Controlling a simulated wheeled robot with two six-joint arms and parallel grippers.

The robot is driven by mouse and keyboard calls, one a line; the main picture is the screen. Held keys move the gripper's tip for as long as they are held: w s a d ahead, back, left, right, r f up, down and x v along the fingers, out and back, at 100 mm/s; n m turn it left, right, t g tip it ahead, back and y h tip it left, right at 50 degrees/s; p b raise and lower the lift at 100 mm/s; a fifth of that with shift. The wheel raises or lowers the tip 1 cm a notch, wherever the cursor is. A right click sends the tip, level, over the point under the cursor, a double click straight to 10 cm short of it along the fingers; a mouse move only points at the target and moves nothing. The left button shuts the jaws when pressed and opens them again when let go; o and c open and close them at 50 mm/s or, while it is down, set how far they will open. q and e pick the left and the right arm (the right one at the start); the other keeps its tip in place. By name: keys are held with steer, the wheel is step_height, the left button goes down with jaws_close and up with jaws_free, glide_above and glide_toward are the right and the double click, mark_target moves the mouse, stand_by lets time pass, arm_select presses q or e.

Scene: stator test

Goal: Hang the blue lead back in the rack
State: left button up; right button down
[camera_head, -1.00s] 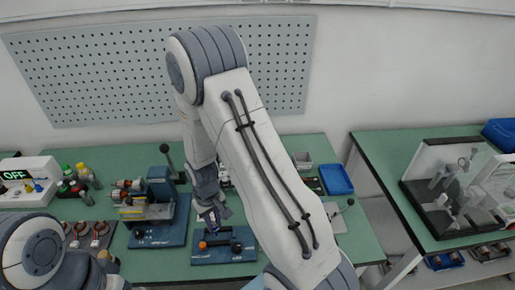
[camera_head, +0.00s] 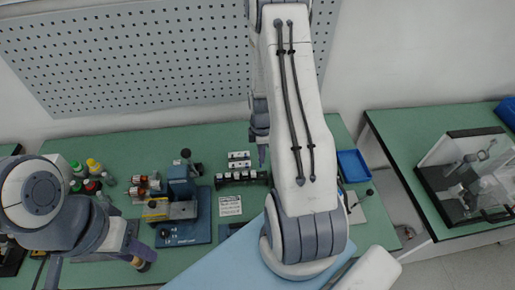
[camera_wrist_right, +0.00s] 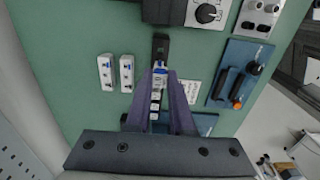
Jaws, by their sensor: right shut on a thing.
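My right gripper (camera_head: 262,155) points down over the bench, just beyond the rack. In the right wrist view it is shut (camera_wrist_right: 160,76), with a small blue-and-white piece, which looks like the end of the blue lead (camera_wrist_right: 160,71), between its purple fingertips. The rest of the lead is hidden. The rack (camera_head: 228,178), a dark strip with a row of white parts, lies below the gripper; it also shows in the right wrist view (camera_wrist_right: 161,45), partly covered by the fingers. I cannot tell whether the lead touches it. My left gripper (camera_head: 144,255) is low at the left front, its jaws unclear.
Two white socket blocks (camera_head: 238,160) lie behind the rack. A printed card (camera_head: 230,205) lies in front. A blue-based fixture (camera_head: 185,232) stands to the left, a blue tray (camera_head: 353,166) to the right. A perforated panel (camera_head: 150,60) backs the bench.

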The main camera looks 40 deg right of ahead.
steer(key=f+b, duration=0.1)
steer(key=f, duration=0.1)
steer(key=f+b, duration=0.1)
steer(key=shift+d+f+b, duration=0.2)
steer(key=shift+f+b, duration=0.15)
steer(key=shift+b, duration=0.05)
steer(key=shift+s+f, duration=0.15)
steer(key=shift+f+b, duration=0.6)
steer(key=shift+f, duration=0.1)
stand_by(1.0)
steer(key=shift+f+b, duration=0.7)
steer(key=shift+f, duration=0.25)
steer(key=shift+f+b, duration=0.75)
steer(key=shift+f, duration=0.2)
